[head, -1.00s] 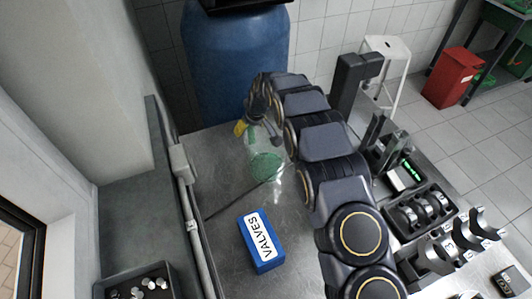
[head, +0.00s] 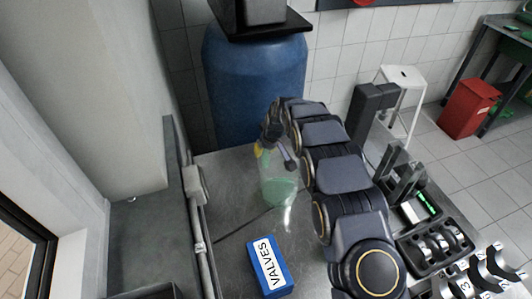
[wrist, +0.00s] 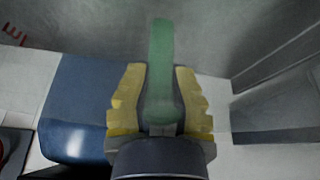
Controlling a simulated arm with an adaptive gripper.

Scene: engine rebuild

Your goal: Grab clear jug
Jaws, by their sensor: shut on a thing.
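The clear jug (head: 279,188), see-through with a green tint, is at the far part of the metal bench. My gripper (head: 268,150) is at its upper end, its yellow fingers partly hidden by my arm. In the wrist view, the yellow fingers of my gripper (wrist: 159,100) lie on either side of a translucent green part of the jug (wrist: 161,65), shut on it. I cannot tell whether the jug's base touches the bench.
A blue box marked VALVES (head: 269,267) lies nearer on the bench (head: 230,185). A blue drum (head: 255,90) stands behind. Engine parts in a black tray (head: 437,243) are at right. A pipe (head: 198,225) runs along the left edge.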

